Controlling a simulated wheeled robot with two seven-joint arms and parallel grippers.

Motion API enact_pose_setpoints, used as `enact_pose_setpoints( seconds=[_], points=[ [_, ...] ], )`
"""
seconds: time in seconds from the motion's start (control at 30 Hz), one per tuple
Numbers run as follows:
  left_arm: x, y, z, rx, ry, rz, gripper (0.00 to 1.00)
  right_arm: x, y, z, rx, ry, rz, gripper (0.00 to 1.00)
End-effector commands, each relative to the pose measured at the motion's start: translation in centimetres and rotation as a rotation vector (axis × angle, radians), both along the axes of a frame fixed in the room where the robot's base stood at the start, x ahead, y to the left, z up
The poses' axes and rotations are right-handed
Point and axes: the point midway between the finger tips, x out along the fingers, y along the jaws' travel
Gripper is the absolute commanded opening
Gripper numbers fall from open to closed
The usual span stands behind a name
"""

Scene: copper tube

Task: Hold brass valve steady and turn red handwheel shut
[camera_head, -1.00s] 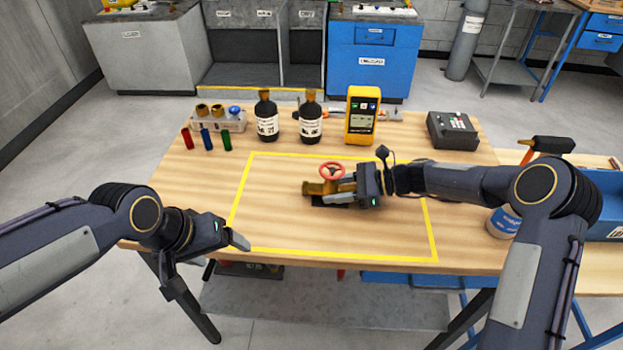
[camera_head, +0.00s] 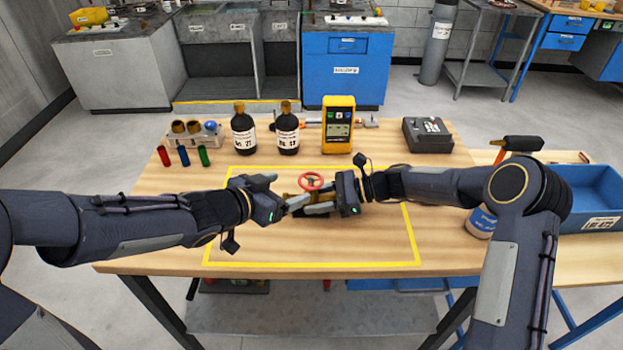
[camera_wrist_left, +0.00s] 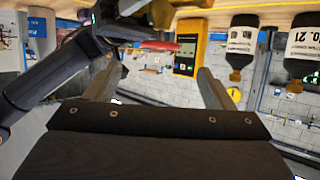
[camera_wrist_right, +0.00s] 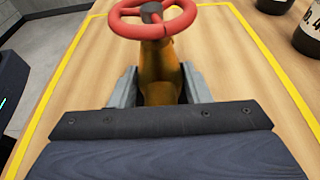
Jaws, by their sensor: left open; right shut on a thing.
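The brass valve lies inside the yellow outline on the table, with its red handwheel (camera_head: 311,181) on top. In the right wrist view the valve's brass body (camera_wrist_right: 158,72) sits between the fingers, under the red handwheel (camera_wrist_right: 153,19). My right gripper (camera_head: 318,208) is shut on the valve body from the right. My left gripper (camera_head: 286,203) is open at the valve's left side, its fingers pointing right toward it. Whether it touches the valve cannot be told. In the left wrist view the red handwheel (camera_wrist_left: 158,46) shows edge-on beyond the spread fingers (camera_wrist_left: 155,85).
Two dark bottles (camera_head: 243,135) (camera_head: 287,135), a yellow meter (camera_head: 338,125) and a dark box (camera_head: 427,135) stand behind the outline. Several coloured cylinders (camera_head: 183,156) stand at the back left. A blue bin (camera_head: 590,195) is at the right. The outlined front area is clear.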

Motion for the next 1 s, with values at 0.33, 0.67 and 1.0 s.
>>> enact_pose_setpoints(
  seconds=[0.33,0.67,1.0],
  points=[
    [4.8,-4.2,-2.8,0.004,0.002,-0.001,0.76,0.0,0.0,0.2,0.003,-0.002,0.001,0.30],
    [6.9,-6.0,-3.8,0.001,0.000,0.002,0.76,0.0,0.0,0.2,0.003,-0.002,0.001,0.30],
    [7.0,-6.0,-3.8,0.001,0.001,0.003,0.66,0.0,0.1,0.2,0.003,-0.002,0.001,0.30]
  ],
)
